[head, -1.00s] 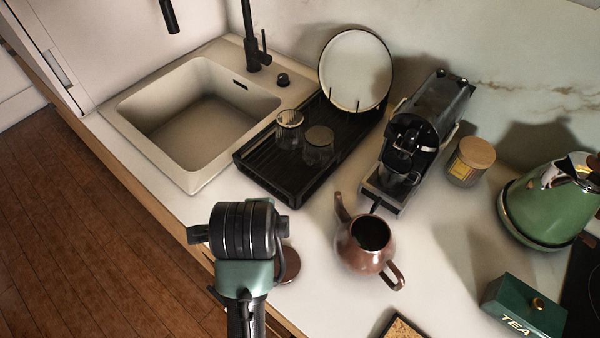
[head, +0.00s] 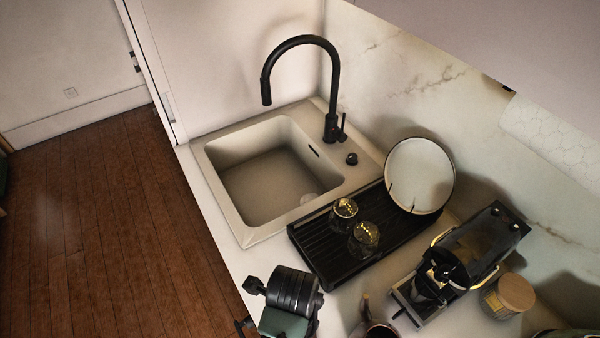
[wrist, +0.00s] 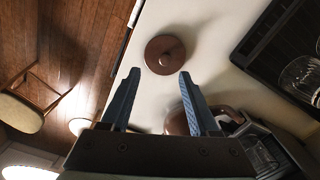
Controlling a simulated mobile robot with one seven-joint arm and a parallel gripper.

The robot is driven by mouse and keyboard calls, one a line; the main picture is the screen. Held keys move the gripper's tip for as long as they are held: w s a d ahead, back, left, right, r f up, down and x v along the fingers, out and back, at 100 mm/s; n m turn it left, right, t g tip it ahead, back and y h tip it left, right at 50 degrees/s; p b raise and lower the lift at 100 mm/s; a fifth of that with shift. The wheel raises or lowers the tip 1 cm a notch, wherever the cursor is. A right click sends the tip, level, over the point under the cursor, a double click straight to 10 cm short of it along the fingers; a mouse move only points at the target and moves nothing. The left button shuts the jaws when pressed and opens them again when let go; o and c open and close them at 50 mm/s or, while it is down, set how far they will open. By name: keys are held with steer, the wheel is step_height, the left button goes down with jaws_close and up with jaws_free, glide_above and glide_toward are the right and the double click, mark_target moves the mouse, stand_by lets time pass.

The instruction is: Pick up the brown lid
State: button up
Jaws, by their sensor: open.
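The brown lid (wrist: 165,54) is round with a small knob and lies on the pale counter in the wrist view. My gripper (wrist: 159,74) is open and empty. Its two blue-grey fingers point toward the lid, and the lid appears just beyond the fingertips, roughly between them. I cannot tell the exact height gap. In the head view the lid is not visible, and my arm's end (head: 288,298) shows at the bottom edge, hiding the counter there.
A brown teapot (head: 379,331) stands on the counter, also in the wrist view (wrist: 178,122). A black drying rack (head: 314,246) holds glasses (head: 364,237) and a plate (head: 419,175). A sink (head: 268,180) and coffee machine (head: 452,265) are nearby. Bare counter surrounds the lid.

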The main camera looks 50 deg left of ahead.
steer(key=shift+w+f+p, duration=0.15)
steer(key=shift+f+p, duration=0.1)
steer(key=shift+f, duration=0.95)
steer(key=shift+w+f+p, duration=0.2)
steer(key=shift+f+p, duration=0.1)
steer(key=shift+f, duration=0.9)
steer(key=shift+w+f+p, duration=0.15)
steer(key=shift+f+p, duration=0.1)
steer(key=shift+f, duration=0.95)
jaws_close()
